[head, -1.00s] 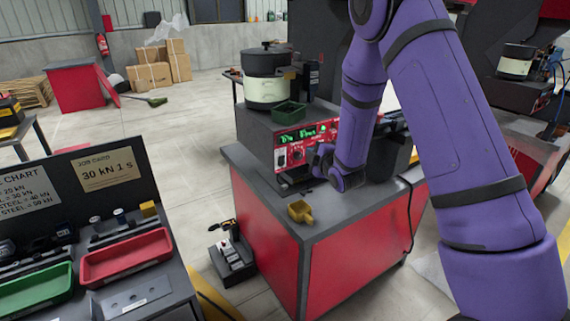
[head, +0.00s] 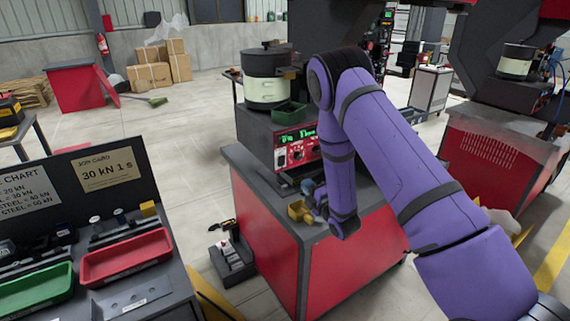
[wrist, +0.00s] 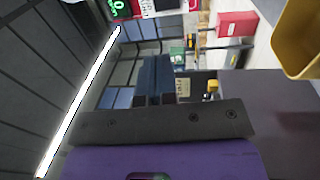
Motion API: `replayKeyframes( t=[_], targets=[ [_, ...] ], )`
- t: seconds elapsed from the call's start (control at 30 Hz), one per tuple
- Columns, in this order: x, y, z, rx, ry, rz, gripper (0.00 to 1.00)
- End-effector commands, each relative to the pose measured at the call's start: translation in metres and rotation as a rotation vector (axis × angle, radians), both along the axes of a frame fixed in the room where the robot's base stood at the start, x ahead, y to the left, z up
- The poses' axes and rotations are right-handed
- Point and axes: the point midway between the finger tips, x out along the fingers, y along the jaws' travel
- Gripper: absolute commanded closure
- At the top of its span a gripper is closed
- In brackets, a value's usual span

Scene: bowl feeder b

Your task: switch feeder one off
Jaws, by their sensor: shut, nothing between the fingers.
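The bowl feeder (head: 266,88) has a dark upper bowl and a cream base, on a dark housing over a red cabinet. Its red control panel (head: 297,157) shows lit green displays, a pale switch (head: 281,158) at the left and dark knobs. In the wrist view a bit of red panel (wrist: 144,8) shows at the top edge. My gripper (head: 308,187) is low over the cabinet top, in front of and below the panel, apart from it. Its blue fingers are shut and empty in the wrist view (wrist: 154,70). I cannot read which feeder is number one.
A yellow scoop (head: 298,211) lies on the cabinet top close beside my gripper; the wrist view shows it at upper right (wrist: 293,35). A green bin (head: 290,112) sits on the housing. A second feeder (head: 516,62) stands at the right. Red (head: 125,257) and green trays are at left.

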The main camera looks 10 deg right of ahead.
Motion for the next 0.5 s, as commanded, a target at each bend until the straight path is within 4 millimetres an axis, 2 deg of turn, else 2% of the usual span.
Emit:
replayKeyframes(
  t=[0.27,0.5],
  targets=[
    [0.011,0.004,0.002,0.000,-0.001,0.000,1.00],
    [0.049,0.016,0.007,0.002,-0.003,0.001,1.00]
  ],
)
